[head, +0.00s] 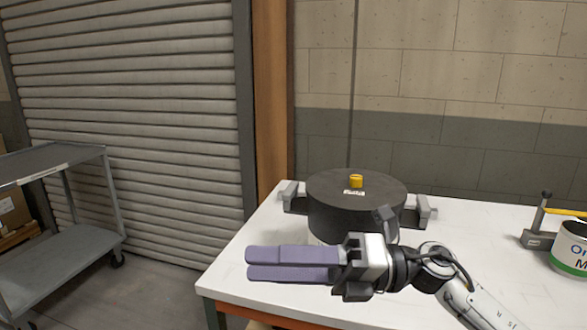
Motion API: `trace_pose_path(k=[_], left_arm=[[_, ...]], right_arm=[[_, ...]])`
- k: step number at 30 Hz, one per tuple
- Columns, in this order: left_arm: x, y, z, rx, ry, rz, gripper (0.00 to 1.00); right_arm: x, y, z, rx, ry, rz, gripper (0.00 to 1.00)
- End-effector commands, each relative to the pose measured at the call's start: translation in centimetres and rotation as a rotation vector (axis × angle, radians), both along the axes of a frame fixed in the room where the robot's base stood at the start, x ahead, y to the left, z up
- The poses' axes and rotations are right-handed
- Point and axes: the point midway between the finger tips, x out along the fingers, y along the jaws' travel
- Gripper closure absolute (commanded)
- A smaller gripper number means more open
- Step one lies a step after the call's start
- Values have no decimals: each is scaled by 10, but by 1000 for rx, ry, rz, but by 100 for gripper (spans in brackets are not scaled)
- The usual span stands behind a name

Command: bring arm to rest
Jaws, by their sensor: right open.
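My right gripper (292,263) reaches in from the lower right with its two long purple fingers pointing left. It is open and nothing shows between the fingers. It is over the front left part of the white table (262,227), in front of a black round drum (330,202) with grey side brackets and a small yellow piece on its lid. The gripper's wrist hides the lower front of the drum. My left gripper is not in the picture.
A grey cart (62,242) stands on the floor at left, before a roller shutter (130,90). The table's left front corner is bare.

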Motion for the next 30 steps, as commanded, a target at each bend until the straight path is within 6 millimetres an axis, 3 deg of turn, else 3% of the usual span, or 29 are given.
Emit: trace_pose_path(k=[5, 8, 11, 14, 17, 20, 24, 27, 30], left_arm=[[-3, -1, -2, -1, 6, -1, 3], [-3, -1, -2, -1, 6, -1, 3], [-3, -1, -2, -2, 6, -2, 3], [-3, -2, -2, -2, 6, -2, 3], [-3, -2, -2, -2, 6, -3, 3], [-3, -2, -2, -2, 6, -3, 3], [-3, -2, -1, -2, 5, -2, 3], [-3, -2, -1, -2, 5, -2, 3], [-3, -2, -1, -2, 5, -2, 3]], right_arm=[[20, -12, -27, 345, 434, -203, 56], [36, -35, -61, 505, 690, -345, 56], [45, -65, -113, 642, 960, -503, 56], [40, -98, -180, 755, 1232, -673, 56], [18, -128, -248, 835, 1477, -836, 56], [-17, -151, -312, 894, 1702, -990, 56], [-82, -176, -386, 943, 1978, -1190, 56], [-127, -187, -423, 961, 2129, -1303, 56], [-161, -193, -445, 968, 2232, -1383, 56]])
